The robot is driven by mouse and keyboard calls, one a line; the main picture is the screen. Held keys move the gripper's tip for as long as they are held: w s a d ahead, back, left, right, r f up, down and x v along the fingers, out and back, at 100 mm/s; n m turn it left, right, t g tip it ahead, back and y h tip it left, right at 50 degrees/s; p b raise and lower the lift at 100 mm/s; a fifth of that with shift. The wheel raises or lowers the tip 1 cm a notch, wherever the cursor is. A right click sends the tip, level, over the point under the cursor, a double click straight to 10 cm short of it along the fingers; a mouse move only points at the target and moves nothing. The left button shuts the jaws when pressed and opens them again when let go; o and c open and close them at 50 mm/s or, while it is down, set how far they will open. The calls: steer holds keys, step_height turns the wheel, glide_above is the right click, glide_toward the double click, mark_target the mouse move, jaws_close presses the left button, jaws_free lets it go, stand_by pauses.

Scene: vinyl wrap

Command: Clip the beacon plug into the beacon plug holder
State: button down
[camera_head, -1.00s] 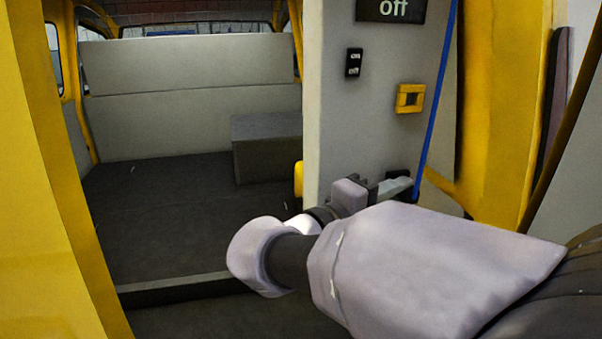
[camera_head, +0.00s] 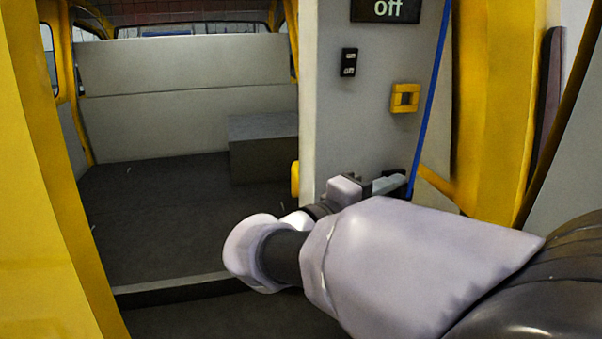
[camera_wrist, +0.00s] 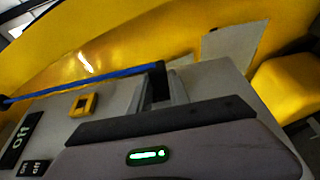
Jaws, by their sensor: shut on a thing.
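The beacon plug holder appears to be the yellow square frame (camera_head: 405,98) on the grey panel. It also shows in the wrist view (camera_wrist: 83,105), left of my gripper. My gripper (camera_head: 388,184) is in front of the panel, below the holder and apart from it. It is shut at the lower end of the blue cable (camera_head: 432,95). In the wrist view the cable (camera_wrist: 85,82) runs to a dark piece at my gripper (camera_wrist: 165,88), apparently the beacon plug (camera_wrist: 158,82). The plug is mostly hidden in the head view.
A black switch (camera_head: 348,62) and a black "off" sign (camera_head: 388,10) are on the grey panel (camera_head: 335,125). A yellow door pillar (camera_head: 495,110) stands to the right. The van's open interior floor (camera_head: 160,215) lies to the left.

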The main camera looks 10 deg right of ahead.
stand_by(0.3)
steer(key=c, duration=1.1)
jaws_free()
steer(key=shift+w, duration=0.1)
steer(key=shift+c, duration=0.2)
